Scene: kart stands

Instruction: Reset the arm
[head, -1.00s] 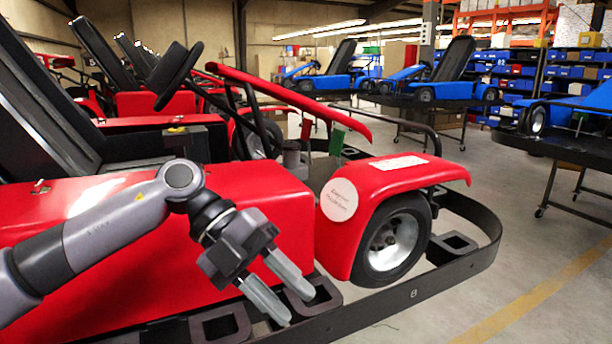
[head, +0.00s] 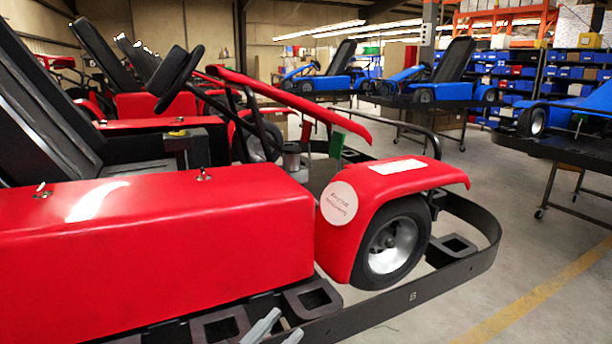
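My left gripper (head: 279,331) is at the bottom edge of the head view, left of centre. Only the tips of its two grey fingers show, with a gap between them and nothing held. The rest of the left arm is out of the picture. The fingertips appear in front of the black bumper frame of the red kart (head: 160,235); whether they touch it cannot be told. My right gripper is not in view.
The red kart fills the left and middle, with its front wheel (head: 393,243) and black bumper rail (head: 470,262) reaching right. Blue karts (head: 448,80) stand on raised stands behind. Floor with a yellow line (head: 535,300) is open at the lower right.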

